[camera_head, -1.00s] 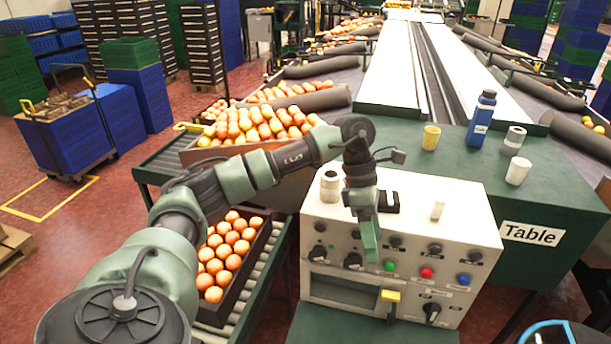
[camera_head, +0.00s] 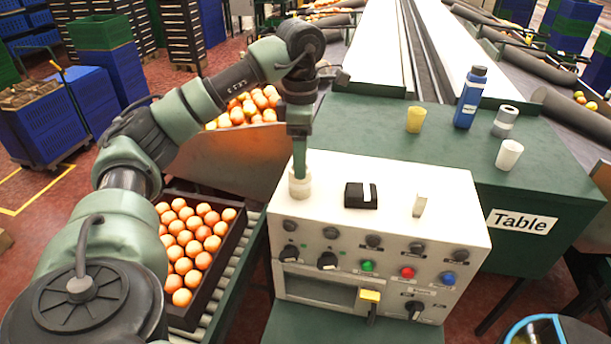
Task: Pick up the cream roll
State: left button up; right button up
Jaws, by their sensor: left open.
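The jaws are open. The finger hides the middle of the roll's top, so I cannot tell whether it touches the roll. My right gripper is not in view.
A black block (camera_head: 361,195) and a small cream block (camera_head: 420,205) are on the box top. A yellow cup (camera_head: 415,119), blue bottle (camera_head: 470,97), grey-white roll (camera_head: 505,121) and white cup (camera_head: 509,155) stand on the green table (camera_head: 365,122). An orange crate (camera_head: 236,240) is at left.

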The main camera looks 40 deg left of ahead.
aim_at(298, 189)
pick_arm(q)
jog(key=shift+s+a+f+p, duration=0.1)
jog(key=shift+s+f+p, duration=0.1)
jog(key=shift+f, duration=0.25)
jog(key=shift+s+a+f+p, duration=0.1)
jog(key=shift+s+f+p, duration=0.05)
jog(key=shift+f, duration=0.3)
jog(key=f, duration=0.2)
jog(key=f+p, duration=0.1)
jog(key=shift+w+f, duration=0.25)
jog(key=shift+f, duration=0.3)
jog(key=c, duration=1.4)
jog(key=shift+c, duration=0.2)
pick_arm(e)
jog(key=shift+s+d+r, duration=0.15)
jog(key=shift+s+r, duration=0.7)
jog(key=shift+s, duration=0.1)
